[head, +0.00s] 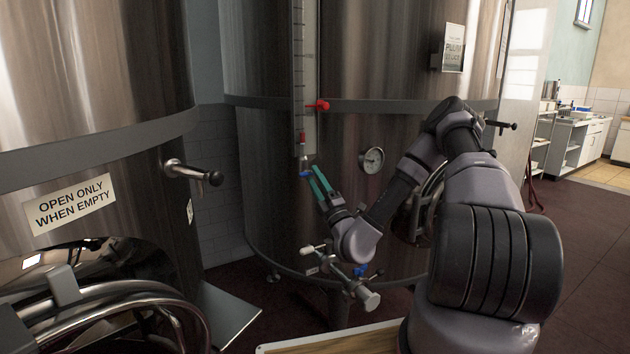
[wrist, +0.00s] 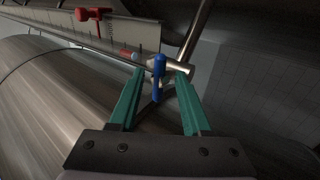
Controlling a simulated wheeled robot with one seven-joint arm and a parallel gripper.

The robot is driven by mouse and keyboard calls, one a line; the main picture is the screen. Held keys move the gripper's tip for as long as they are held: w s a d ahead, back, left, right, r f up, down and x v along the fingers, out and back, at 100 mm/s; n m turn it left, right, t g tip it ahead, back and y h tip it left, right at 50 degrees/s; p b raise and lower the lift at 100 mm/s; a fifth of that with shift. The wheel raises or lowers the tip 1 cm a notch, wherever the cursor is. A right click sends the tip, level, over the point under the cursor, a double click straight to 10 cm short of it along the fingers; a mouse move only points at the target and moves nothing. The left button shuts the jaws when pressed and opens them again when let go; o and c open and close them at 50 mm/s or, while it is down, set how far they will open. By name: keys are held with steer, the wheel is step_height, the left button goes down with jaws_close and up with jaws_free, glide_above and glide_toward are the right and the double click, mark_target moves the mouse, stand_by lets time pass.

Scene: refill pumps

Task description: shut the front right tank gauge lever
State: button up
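The steel tank (head: 270,190) stands ahead, with a tall sight gauge (head: 299,80) on its front. At the gauge's foot is a small blue lever (head: 306,174) on a metal fitting. In the wrist view the blue lever (wrist: 159,72) hangs between my green fingertips, with gaps on both sides. My gripper (head: 313,170) is open, its fingers reaching up to the lever; it also shows in the wrist view (wrist: 160,85). I cannot tell whether either finger touches the lever. In the head view the fingertips partly hide the fitting.
A dial (head: 372,159) is to the right. A valve with a blue handle (head: 361,270) is below my wrist. Another tank (head: 90,90) with a black-knobbed handle (head: 195,173) stands at left.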

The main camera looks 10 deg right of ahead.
steer(key=v, duration=1)
steer(key=shift+s+f, duration=0.2)
steer(key=shift+s, duration=0.15)
steer(key=shift+d+r, duration=0.1)
steer(key=s+a+r+m+g+y, duration=0.2)
steer(key=s+a+r+m+g, duration=0.3)
steer(key=m+g, duration=0.6)
steer(key=s+a+r+m+g+y, duration=0.25)
steer(key=s+m+g, duration=0.5)
steer(key=m, duration=0.55)
steer(key=s+a+r+m+g+y, duration=0.1)
steer(key=s+a+r+m+g, duration=0.3)
steer(key=m+g, duration=0.7)
steer(key=s+d+r+n+t+h, duration=0.2)
steer(key=d+r+n+t+h, duration=0.2)
steer(key=d+r+t+h, duration=0.2)
steer(key=s+d+r+n+t+h, duration=0.2)
steer(key=d+r+n+t+h, duration=0.2)
steer(key=r, duration=0.6)
steer(key=d+t+h, duration=0.2)
steer(key=d+t, duration=0.1)
steer(key=shift+s+d+n, duration=0.3)
steer(key=shift+n, duration=0.1)
